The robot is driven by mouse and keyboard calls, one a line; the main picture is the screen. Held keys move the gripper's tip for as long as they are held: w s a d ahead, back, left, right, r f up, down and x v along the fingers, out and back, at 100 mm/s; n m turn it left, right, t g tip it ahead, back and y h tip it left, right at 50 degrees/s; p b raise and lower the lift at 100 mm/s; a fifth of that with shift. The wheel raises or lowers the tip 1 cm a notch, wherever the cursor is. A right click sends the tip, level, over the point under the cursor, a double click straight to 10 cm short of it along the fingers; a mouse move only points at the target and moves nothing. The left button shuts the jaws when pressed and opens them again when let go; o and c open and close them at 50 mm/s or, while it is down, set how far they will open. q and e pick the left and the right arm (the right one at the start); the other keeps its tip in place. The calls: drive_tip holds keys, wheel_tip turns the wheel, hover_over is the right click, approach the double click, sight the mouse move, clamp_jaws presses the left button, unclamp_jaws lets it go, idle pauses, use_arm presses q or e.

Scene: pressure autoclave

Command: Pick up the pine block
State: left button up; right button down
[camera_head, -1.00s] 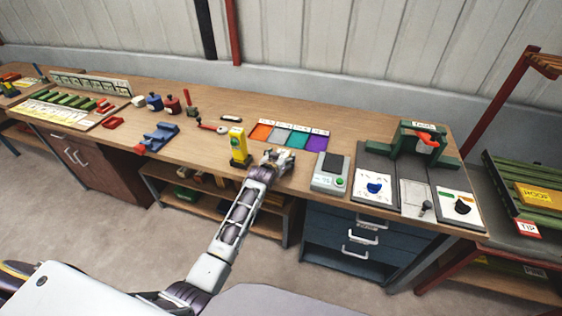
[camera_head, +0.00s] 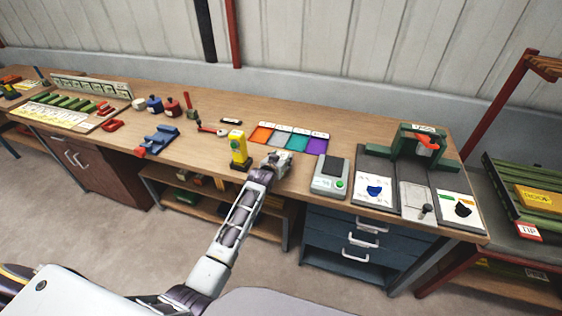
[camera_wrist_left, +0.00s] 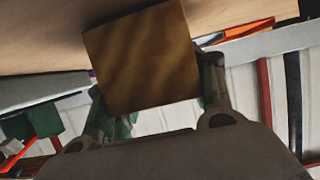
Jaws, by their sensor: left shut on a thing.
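My left gripper (camera_head: 274,161) is over the front part of the bench, between the yellow device and the grey scale. In the left wrist view, a brown wooden block (camera_wrist_left: 145,58), which I take as the pine block, is held between the two fingers. One finger is on each side of it. The block's square face shows, with darker bands of shade. In the head view the gripper hides the block, and I cannot tell its height over the bench. My right gripper is not in view.
A yellow device (camera_head: 239,149) stands just left of the gripper. A grey scale (camera_head: 331,177) is to its right. Coloured mats (camera_head: 297,140) lie behind it. A green press (camera_head: 418,148) stands at the right. Blue drawers (camera_head: 352,236) are below the bench.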

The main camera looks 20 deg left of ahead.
sight(281, 158)
use_arm(q)
wheel_tip(281, 158, up, 10)
drive_tip(key=shift+f, duration=0.15)
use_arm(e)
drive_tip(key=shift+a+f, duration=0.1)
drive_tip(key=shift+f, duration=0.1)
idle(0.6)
use_arm(q)
drive_tip(key=shift+w+a+f+b, duration=0.2)
drive_tip(key=shift+f+b, duration=0.1)
drive_tip(key=shift+b, duration=0.5)
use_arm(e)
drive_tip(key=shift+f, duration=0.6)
